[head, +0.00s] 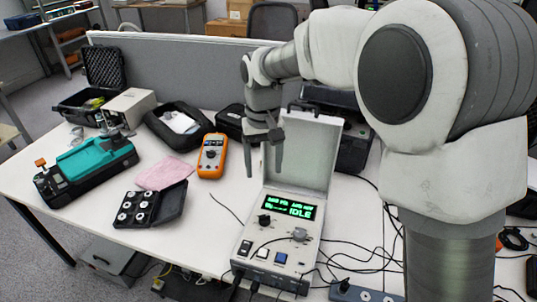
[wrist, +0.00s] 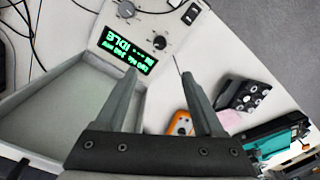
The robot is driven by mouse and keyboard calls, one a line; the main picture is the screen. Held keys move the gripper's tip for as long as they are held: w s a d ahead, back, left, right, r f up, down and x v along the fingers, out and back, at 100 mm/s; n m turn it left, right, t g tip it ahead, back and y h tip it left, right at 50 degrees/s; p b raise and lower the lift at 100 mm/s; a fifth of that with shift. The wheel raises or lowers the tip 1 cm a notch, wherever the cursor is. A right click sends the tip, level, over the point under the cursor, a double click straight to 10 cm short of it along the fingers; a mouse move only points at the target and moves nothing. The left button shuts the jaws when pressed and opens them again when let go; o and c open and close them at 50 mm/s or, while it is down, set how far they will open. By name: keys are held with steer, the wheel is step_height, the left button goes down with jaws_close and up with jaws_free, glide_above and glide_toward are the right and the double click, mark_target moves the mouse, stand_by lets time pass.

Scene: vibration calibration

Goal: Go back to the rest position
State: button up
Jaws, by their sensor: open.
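My gripper (head: 262,160) hangs above the table, fingers pointing down, over the raised lid (head: 305,150) side of the calibrator box. It is open with nothing between its fingers; the wrist view also shows the two spread fingers (wrist: 165,95). The calibrator (head: 278,235) stands on the table with its lid up, and its green display (head: 287,207) reads IDLE. In the wrist view the display (wrist: 127,48) and knobs lie beyond the fingertips. A small cylindrical piece (head: 300,234) sits on the panel's right side with a cable near it.
An orange multimeter (head: 212,156), a pink cloth (head: 161,172), a black case of round weights (head: 135,208) and a teal-topped device (head: 97,156) stand to the left. Black cables (head: 350,258) and a power strip (head: 360,293) lie at right. A grey partition (head: 190,70) stands behind.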

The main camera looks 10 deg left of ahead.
steer(key=s+d+r+m+t+p, duration=0.1)
steer(key=s+d+r, duration=0.1)
steer(key=d+r, duration=0.6)
steer(key=s+d+r+m+t+p, duration=0.1)
steer(key=s+d+r+m+t, duration=0.1)
steer(key=s+d, duration=0.6)
steer(key=s+d+r+m+t+p, duration=0.1)
steer(key=s+d+r+m+t, duration=0.1)
steer(key=s+d, duration=0.7)
steer(key=shift+s+d+r+t+p, duration=0.3)
steer(key=shift+d+r+p, duration=0.15)
steer(key=shift+d, duration=0.5)
steer(key=shift+w+a, duration=0.1)
